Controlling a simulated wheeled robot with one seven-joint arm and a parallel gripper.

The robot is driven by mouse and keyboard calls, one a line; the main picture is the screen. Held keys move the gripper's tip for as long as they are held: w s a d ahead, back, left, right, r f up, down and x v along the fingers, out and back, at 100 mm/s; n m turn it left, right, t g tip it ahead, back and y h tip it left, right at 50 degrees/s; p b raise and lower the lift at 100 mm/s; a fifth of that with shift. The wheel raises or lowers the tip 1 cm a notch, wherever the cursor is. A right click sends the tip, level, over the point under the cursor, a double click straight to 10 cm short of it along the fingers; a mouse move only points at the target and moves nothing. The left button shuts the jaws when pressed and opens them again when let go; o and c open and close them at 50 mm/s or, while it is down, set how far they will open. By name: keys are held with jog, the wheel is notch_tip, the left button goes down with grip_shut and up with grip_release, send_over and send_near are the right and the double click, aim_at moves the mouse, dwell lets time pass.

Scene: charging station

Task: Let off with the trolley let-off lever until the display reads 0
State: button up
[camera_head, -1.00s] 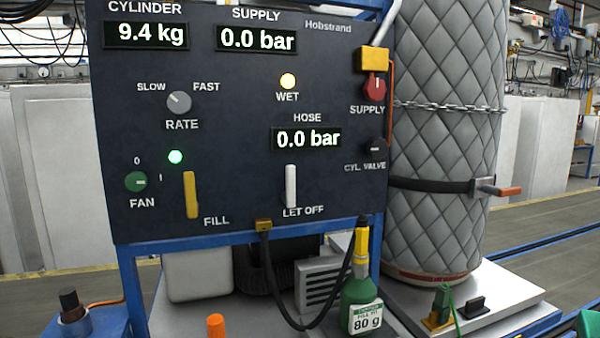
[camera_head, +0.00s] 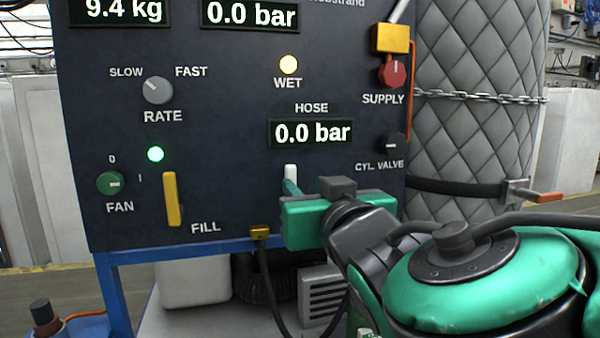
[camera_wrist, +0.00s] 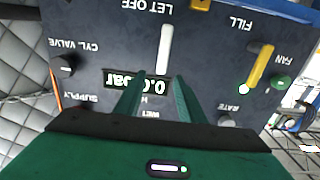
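The white let-off lever (camera_head: 290,171) is on the dark panel under the hose display (camera_head: 310,133), which reads 0.0 bar. My green gripper (camera_head: 291,188) is in front of the lever and hides its lower part and the LET OFF label. In the wrist view, turned upside down, the lever (camera_wrist: 164,48) shows whole. The two fingers of my gripper (camera_wrist: 159,78) stand apart, with the lever's end in the gap between their tips. I cannot tell whether either finger touches it.
The yellow fill lever (camera_head: 172,199) is left of my gripper. The cylinder valve knob (camera_head: 391,145) and red supply knob (camera_head: 392,72) are to the right. A quilted cylinder (camera_head: 475,75) with a chain stands beside the panel. A black hose (camera_head: 268,285) hangs below.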

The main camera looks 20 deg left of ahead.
aim_at(292, 172)
jog(key=x, duration=1)
jog(key=shift+w+a+r, duration=0.2)
jog(key=shift+a+r, duration=0.1)
grip_shut()
